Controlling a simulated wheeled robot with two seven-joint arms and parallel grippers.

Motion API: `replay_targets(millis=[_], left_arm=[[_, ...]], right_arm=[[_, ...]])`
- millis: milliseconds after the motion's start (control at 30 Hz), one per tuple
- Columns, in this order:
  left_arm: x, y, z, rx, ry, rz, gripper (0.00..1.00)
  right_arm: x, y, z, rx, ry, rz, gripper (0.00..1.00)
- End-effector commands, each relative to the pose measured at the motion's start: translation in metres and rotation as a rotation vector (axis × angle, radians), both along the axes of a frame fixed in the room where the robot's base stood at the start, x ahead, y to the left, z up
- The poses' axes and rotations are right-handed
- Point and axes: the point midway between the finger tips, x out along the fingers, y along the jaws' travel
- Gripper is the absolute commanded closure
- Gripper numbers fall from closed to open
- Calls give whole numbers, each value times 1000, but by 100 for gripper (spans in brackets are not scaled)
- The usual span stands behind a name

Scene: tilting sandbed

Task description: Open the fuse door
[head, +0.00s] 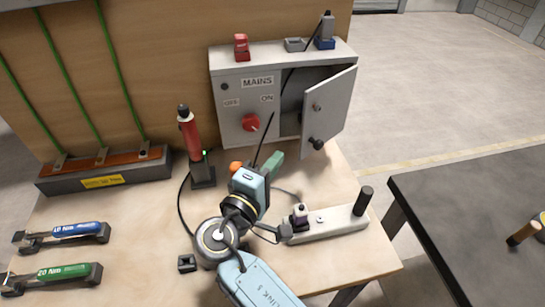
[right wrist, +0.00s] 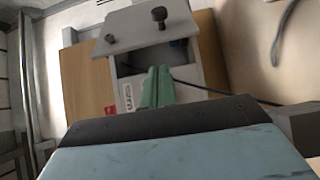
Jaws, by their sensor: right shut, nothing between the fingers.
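The fuse door (head: 332,108) is a grey panel on the right side of the MAINS cabinet (head: 231,115). It stands swung outward, with the dark cabinet interior visible behind its left edge. It carries a black knob (head: 318,144) near its bottom and a small round lock above. In the right wrist view the door (right wrist: 130,33) and its knob (right wrist: 159,14) show at the top. My right gripper (head: 277,161) is below and in front of the cabinet, apart from the door. Its green fingers (right wrist: 156,84) are shut and empty. My left gripper is out of view.
A red rotary switch (head: 251,122) sits on the cabinet front. A red cylindrical tool (head: 188,133) stands upright to the left. A pale block with a black post (head: 363,201) lies right of my arm. Torque tools (head: 75,230) lie at left. A dark table (head: 470,205) stands at right.

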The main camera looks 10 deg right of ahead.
Motion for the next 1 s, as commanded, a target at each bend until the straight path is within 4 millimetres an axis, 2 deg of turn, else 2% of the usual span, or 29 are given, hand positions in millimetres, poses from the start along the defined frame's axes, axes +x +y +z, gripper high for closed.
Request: replay_targets(millis=[33, 167, 400, 633, 1000], left_arm=[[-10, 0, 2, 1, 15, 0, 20], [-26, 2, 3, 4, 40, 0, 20], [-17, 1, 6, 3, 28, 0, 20], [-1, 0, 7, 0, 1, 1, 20], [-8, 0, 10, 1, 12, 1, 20]], right_arm=[[8, -7, 2, -2, -2, 0, 100], [27, -22, 1, -3, -1, 0, 100], [51, -41, 0, -1, 1, 2, 100], [56, -45, 0, 0, 0, 1, 100], [53, -44, 0, -1, 2, 21, 100]])
